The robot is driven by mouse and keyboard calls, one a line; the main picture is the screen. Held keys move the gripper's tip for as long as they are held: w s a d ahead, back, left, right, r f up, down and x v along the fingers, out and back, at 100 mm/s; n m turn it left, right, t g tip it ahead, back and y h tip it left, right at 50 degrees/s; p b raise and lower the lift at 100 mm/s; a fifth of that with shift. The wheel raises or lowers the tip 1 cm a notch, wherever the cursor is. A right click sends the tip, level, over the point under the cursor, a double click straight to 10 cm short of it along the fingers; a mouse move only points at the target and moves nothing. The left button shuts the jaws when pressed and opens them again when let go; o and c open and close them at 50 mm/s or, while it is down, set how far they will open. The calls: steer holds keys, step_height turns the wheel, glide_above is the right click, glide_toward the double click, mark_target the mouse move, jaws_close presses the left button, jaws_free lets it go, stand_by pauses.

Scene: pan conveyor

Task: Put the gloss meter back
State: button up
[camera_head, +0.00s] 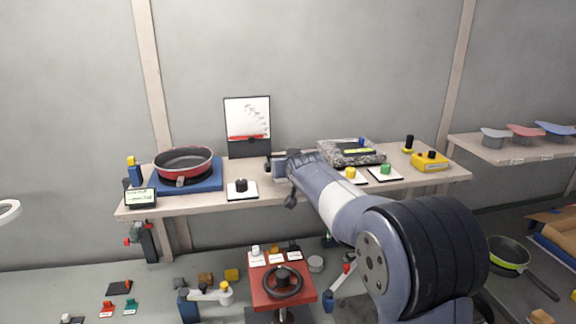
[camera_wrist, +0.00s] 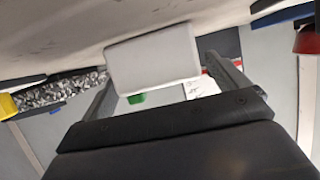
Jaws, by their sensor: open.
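A plain pale grey block (camera_wrist: 152,58) lies close ahead of my gripper in the wrist view; it may be the gloss meter, but no label or display shows. My gripper (camera_wrist: 160,68) is open, with one finger toward each side of the block; whether either finger touches it I cannot tell. In the head view my gripper (camera_head: 279,166) is low at the middle of the bench, in front of the standing chart (camera_head: 248,118). My own arm hides part of the bench there.
The bench (camera_head: 210,198) holds a red pan (camera_head: 184,160) on a blue base at left, a black knob on a white plate (camera_head: 241,188), and a speckled stone slab (camera_head: 350,153) right of my gripper. A yellow box (camera_head: 430,162) stands farther right.

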steer(key=shift+s+r, duration=0.1)
steer(key=b+v, duration=0.3)
steer(key=v, duration=0.8)
steer(key=shift+s+r+b, duration=0.15)
steer(key=shift+s+b, duration=0.2)
steer(key=p+x, duration=0.4)
steer(key=x, duration=0.8)
steer(key=shift+w+d+r, duration=0.1)
steer(key=shift+d, duration=0.05)
steer(key=shift+r, duration=0.8)
